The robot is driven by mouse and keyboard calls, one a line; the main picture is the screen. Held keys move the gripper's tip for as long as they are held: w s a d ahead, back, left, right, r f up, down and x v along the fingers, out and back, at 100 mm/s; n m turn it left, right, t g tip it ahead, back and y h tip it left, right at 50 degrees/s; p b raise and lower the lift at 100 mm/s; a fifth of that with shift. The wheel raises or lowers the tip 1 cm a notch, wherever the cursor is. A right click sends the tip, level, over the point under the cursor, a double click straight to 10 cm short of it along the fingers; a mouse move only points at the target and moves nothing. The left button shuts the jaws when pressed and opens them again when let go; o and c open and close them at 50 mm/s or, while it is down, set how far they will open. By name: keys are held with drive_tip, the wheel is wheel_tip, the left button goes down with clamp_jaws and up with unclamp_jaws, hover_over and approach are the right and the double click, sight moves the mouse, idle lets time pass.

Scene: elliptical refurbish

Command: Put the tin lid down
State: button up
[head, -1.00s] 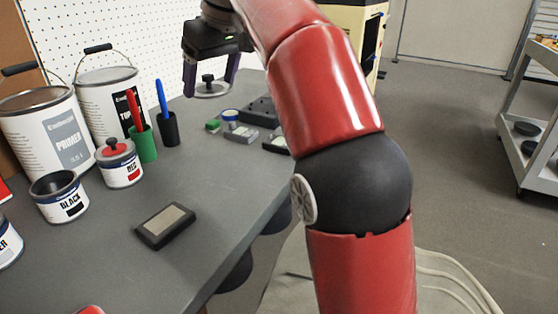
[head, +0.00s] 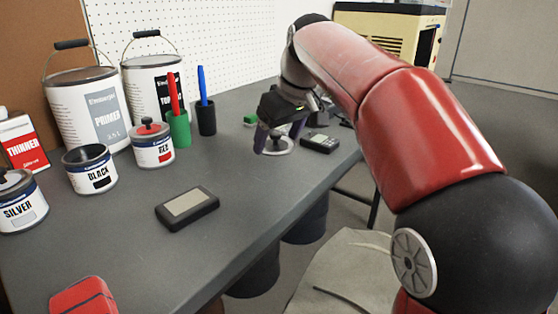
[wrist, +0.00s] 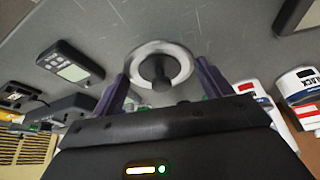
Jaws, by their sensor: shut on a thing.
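The tin lid, a pale disc with a dark knob, is at my gripper (head: 279,139) over the back right of the grey workbench; it is the lid (head: 277,151) between the fingertips. In the wrist view the lid (wrist: 183,55) shows as a pale ring around its dark knob (wrist: 159,72), between the purple fingers. My gripper is shut on it, pointing down. The lid is low over the bench top; I cannot tell whether it touches. The BLACK tin (head: 91,171) stands without a lid. The RED tin (head: 152,148) and SILVER tin (head: 20,205) have lids on.
A dark handheld device (head: 320,143) lies right of the lid. A flat grey-topped device (head: 187,208) lies nearer the front. Marker holders (head: 180,130), large paint cans (head: 90,108) and a THINNER can (head: 22,143) stand left and behind. The bench middle is clear.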

sight(281, 147)
wheel_tip(281, 147, down, 4)
drive_tip(key=shift+f+b, duration=0.1)
drive_tip(key=shift+b, duration=0.5)
drive_tip(key=o, duration=0.9)
drive_tip(key=shift+f, duration=0.1)
drive_tip(key=shift+o, duration=0.2)
